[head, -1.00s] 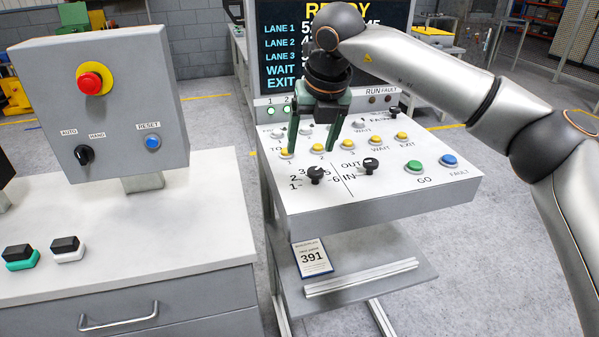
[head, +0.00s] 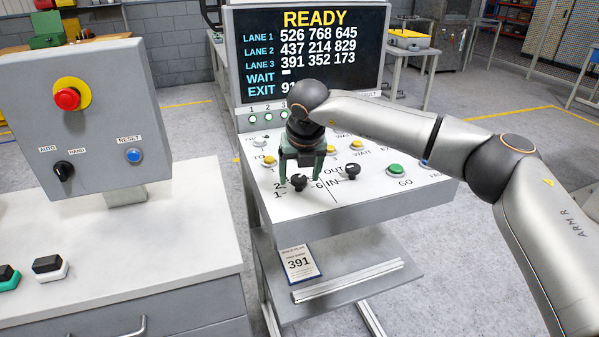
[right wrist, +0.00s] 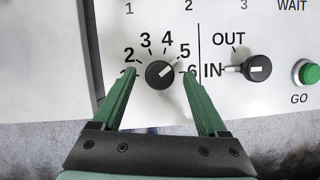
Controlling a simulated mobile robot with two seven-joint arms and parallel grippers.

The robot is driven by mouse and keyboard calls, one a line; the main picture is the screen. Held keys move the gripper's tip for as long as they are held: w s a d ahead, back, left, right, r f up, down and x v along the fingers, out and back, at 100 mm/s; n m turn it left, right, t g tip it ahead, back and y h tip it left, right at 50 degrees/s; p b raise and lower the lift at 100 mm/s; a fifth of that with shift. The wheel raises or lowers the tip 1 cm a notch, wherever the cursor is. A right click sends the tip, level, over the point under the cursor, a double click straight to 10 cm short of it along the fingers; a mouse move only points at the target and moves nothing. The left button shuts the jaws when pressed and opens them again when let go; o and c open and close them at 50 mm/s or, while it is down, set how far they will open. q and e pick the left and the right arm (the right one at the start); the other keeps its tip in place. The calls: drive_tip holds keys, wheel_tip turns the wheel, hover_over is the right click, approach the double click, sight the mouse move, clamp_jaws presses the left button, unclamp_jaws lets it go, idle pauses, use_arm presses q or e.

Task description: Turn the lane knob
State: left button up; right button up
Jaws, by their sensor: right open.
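The lane knob (head: 298,182) is a small black dial at the left front of the sloped panel. In the right wrist view the knob (right wrist: 160,76) has numbers around it, with 2 to 6 readable, and a short pale mark towards the upper right. My right gripper (head: 301,176) points down over it. Its green fingers are open, with the tips (right wrist: 160,72) on the left and right sides of the knob and gaps visible. Whether they are at knob height is unclear. The left finger covers the label 1 in the wrist view. My left gripper is out of view.
An IN/OUT knob (head: 352,171) stands just right, its pointer towards IN in the wrist view. A green GO button (head: 396,170) is farther right. The screen (head: 300,50) reads READY. A grey control box (head: 90,115) stands on the left bench.

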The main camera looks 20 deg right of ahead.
drive_tip(key=shift+f, duration=0.15)
drive_tip(key=shift+c, duration=0.3)
clamp_jaws()
idle(0.3)
